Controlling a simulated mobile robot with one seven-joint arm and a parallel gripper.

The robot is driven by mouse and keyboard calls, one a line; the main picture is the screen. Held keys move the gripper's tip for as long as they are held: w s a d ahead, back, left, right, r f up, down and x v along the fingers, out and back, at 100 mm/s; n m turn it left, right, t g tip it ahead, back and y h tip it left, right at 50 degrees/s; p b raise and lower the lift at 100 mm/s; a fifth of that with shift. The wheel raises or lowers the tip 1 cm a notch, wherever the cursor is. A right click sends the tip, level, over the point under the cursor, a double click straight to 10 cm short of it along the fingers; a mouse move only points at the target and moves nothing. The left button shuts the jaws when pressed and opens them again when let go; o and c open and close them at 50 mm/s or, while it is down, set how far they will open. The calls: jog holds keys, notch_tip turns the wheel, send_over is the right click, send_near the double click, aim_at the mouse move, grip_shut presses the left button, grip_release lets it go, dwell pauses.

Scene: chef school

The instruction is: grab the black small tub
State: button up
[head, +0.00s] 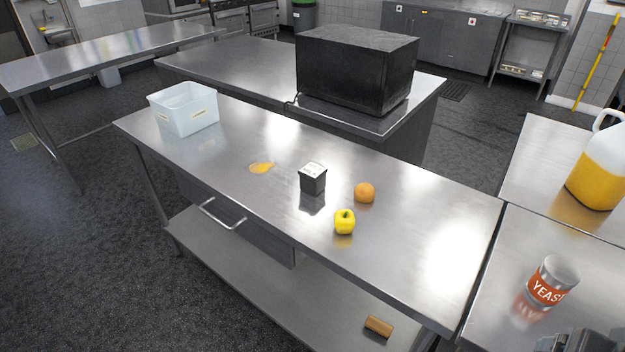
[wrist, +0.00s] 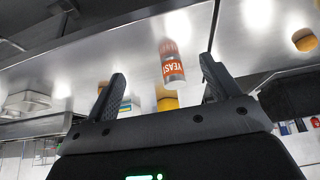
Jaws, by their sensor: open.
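The black small tub (head: 313,184) stands upright on the steel table, with a white printed top. It sits near the middle of the table, left of an orange and behind a yellow pepper. I cannot make it out in the wrist view. My gripper (wrist: 162,68) shows in the wrist view with its two dark fingers spread apart and nothing held between them. A dark part of my arm or gripper shows at the bottom right corner of the head view, well away from the tub.
An orange (head: 365,193) and a yellow pepper (head: 344,222) lie near the tub. A yeast can (head: 552,282) and a jug (head: 598,165) stand on the right-hand counters. A black box (head: 355,70) stands behind.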

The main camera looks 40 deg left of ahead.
jog(key=w+a+r+n+y, duration=0.1)
jog(key=w+a+r+n, duration=0.35)
jog(key=w+a, duration=0.5)
jog(key=n+g+y, duration=0.6)
jog(key=n, duration=0.8)
send_over(320, 172)
jog(key=d, duration=0.4)
notch_tip(320, 172, down, 12)
jog(key=shift+m, duration=0.25)
jog(key=x, duration=0.5)
jog(key=shift+w+a+f, duration=0.1)
jog(key=shift+f, duration=0.05)
jog(key=x, duration=0.5)
jog(key=shift+a, duration=0.2)
jog(key=c, duration=1.2)
